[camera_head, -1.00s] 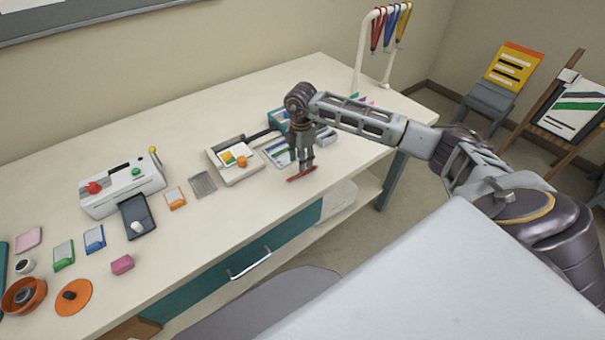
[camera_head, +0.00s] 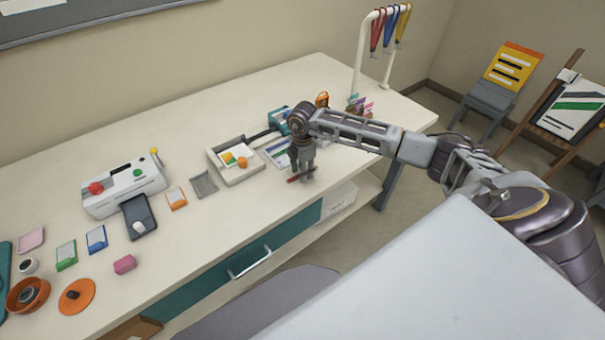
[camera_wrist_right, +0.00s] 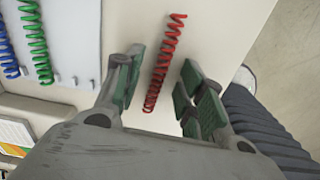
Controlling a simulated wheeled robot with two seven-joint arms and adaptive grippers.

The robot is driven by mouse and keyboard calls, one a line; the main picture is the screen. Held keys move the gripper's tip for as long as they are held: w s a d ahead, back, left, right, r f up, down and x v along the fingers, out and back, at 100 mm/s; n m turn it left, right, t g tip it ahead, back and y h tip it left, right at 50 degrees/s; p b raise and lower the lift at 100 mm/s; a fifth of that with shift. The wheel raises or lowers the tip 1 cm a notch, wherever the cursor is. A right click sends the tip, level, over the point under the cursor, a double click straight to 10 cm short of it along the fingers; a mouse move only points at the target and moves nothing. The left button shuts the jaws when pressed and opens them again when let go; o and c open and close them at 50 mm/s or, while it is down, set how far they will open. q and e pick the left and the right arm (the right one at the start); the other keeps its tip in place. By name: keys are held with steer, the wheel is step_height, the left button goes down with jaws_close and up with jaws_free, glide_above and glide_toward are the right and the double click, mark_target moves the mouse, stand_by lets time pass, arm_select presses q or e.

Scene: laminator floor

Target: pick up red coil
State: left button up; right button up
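The red coil (camera_head: 293,180) lies near the front edge of the white worktable, partly hidden by my right gripper (camera_head: 302,175). In the right wrist view the red coil (camera_wrist_right: 163,65) runs lengthwise between the two green-padded fingers of my right gripper (camera_wrist_right: 160,88). The fingers are open, with a gap on each side of the coil, and they point down at the table. Whether the fingertips touch the table cannot be told. My left gripper is not in view.
A green coil (camera_wrist_right: 38,45) and a blue coil (camera_wrist_right: 7,48) sit on a pale rack (camera_wrist_right: 76,40) beside the red one. A white tray (camera_head: 252,178) stands left of my right gripper. A laminator (camera_head: 122,187) and small boxes are further left. The table's front edge is close.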

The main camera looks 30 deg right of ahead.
steer(key=shift+f, duration=0.25)
steer(key=c, duration=0.8)
